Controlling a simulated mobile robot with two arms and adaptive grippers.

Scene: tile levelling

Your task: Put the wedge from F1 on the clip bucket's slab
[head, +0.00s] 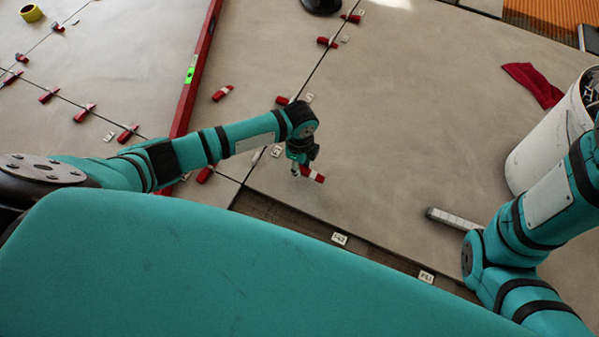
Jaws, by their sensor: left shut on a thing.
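My left gripper (300,169) is shut on a red wedge (314,175) with a pale middle. It holds the wedge over the left part of a large beige slab (410,130), near the joint. I cannot tell whether the wedge touches the slab. The white clip bucket (545,145) stands on this same slab at the right, with dark clips showing in its open top. My right arm covers part of the bucket. My right gripper is out of view.
Other red wedges, such as this one (222,93), sit along the joints. A red cloth (533,84) and a grey bar (452,218) lie on the slab. The slab's middle is clear.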

